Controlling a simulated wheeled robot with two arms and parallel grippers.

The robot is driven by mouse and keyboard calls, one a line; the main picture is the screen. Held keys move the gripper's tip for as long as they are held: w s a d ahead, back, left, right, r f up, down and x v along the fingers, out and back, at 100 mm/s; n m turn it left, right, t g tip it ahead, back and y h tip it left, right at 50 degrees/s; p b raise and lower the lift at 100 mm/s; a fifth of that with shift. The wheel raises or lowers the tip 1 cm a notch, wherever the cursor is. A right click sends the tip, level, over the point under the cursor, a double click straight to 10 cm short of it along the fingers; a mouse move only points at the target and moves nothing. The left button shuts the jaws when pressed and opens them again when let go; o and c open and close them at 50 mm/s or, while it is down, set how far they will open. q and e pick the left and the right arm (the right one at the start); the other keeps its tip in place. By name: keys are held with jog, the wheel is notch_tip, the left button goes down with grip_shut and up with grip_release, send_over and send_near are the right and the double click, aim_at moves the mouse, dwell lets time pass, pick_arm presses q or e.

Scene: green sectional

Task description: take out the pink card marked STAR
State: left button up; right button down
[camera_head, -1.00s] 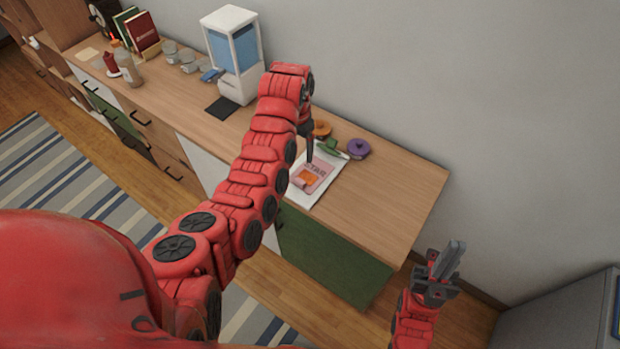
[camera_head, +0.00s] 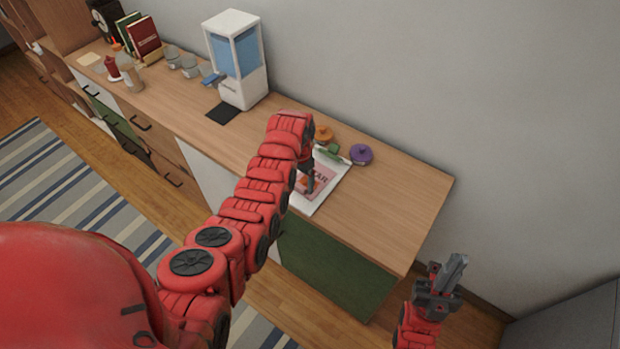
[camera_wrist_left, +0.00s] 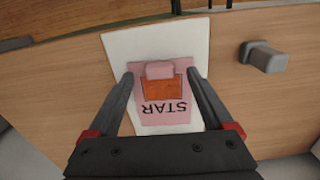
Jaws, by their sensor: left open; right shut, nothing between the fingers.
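The pink card marked STAR (camera_wrist_left: 164,112) lies on a white sheet or board (camera_wrist_left: 198,40) on the wooden counter. An orange patch (camera_wrist_left: 164,89) with a smaller pink piece (camera_wrist_left: 159,70) shows on the card; I cannot tell if it is a pocket. In the head view the card (camera_head: 325,181) is partly hidden behind my left arm. My left gripper (camera_head: 309,190) is open, low over the card; in the wrist view its fingers (camera_wrist_left: 158,75) are on either side of the orange patch, with nothing held. My right gripper (camera_head: 455,268) is shut and empty, off the counter's right end.
Orange (camera_head: 323,134), green (camera_head: 330,151) and purple (camera_head: 361,154) round items stand just behind the white sheet. A white and blue dispenser (camera_head: 237,60) stands further left near the wall. The counter's right end (camera_head: 400,205) is clear.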

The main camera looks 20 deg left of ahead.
pick_arm(q)
jog(key=shift+f, duration=1)
grip_shut()
jog(key=shift+r, duration=0.15)
